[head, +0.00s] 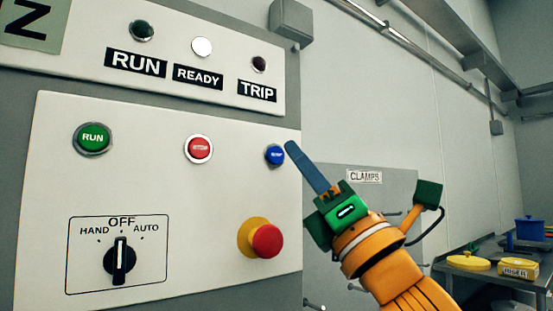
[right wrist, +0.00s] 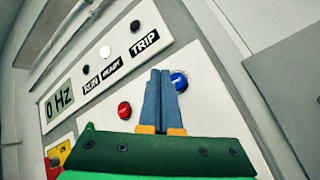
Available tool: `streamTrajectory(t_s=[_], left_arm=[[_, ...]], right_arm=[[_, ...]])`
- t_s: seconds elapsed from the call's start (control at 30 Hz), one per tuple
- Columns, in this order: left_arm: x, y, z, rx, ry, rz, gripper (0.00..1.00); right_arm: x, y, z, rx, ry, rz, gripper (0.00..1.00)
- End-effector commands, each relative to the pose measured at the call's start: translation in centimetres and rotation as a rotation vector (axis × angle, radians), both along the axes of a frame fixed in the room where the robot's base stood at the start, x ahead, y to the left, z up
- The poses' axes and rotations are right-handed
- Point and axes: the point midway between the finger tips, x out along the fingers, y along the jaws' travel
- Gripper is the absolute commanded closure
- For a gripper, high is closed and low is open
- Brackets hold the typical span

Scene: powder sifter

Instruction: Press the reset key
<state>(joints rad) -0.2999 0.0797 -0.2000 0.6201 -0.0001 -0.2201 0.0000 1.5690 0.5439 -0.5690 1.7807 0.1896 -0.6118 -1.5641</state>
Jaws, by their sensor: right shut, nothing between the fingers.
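The blue button (head: 275,155), whose small label I cannot read, sits at the right end of the button row on the light panel. It also shows in the right wrist view (right wrist: 179,82), just right of the fingers. My right gripper (head: 290,147) is shut and empty. Its blue-grey fingers point up and left in the head view, with the tips just right of the blue button. In the right wrist view the fingertips (right wrist: 160,74) lie close to the button's left side. I cannot tell that they touch it. My left gripper is out of view.
A red button (head: 199,148) and a green RUN button (head: 92,138) are farther left. A red mushroom button (head: 266,240) on a yellow collar sticks out below. A selector knob (head: 120,261) points to OFF. The READY lamp (head: 202,47) looks white; the TRIP lamp (head: 259,64) is dark.

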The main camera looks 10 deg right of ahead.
Motion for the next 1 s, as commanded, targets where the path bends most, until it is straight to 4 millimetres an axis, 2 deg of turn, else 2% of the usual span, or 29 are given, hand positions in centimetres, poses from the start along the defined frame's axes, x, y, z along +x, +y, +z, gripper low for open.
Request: streamTrajectory(t_s=[0.3, 1.0], left_arm=[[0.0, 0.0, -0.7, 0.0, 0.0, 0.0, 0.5], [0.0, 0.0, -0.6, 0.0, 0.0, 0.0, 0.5]], right_arm=[[-2.5, -0.9, 0.0, -0.001, -0.002, 0.0, 1.0], [-2.5, -0.9, 0.0, -0.001, 0.001, 0.0, 1.0]])
